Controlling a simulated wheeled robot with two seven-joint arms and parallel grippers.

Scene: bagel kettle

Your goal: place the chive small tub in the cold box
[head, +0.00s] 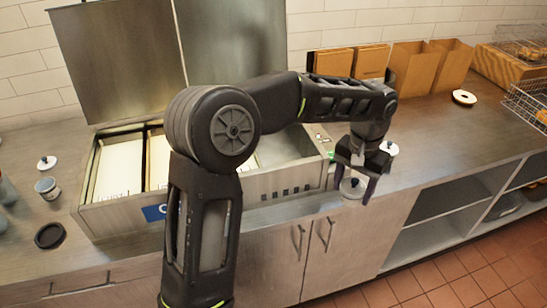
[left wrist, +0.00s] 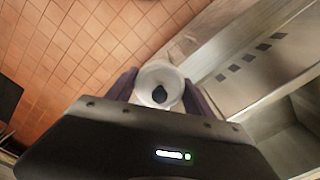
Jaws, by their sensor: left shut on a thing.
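My left gripper (head: 352,178) is shut on a small pale tub (head: 352,188) in front of the counter's edge, just right of the cold box. In the left wrist view the tub (left wrist: 160,84) shows as a round white shape with a dark spot at its middle, between the fingers. I cannot read a label that marks it as chive. The cold box (head: 275,187) is a metal bin with raised lids (head: 120,60) and a blue sign. Pale inserts fill its left part; its right part looks open and empty. My arm hides its middle. My right gripper is out of view.
A white lid (head: 388,148) with a dark knob lies on the counter behind the gripper. Another small tub (head: 47,188), a white lid (head: 47,163) and a black disc (head: 49,235) are at the left. Brown bags (head: 410,68) stand at the back. Counter at right is mostly clear.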

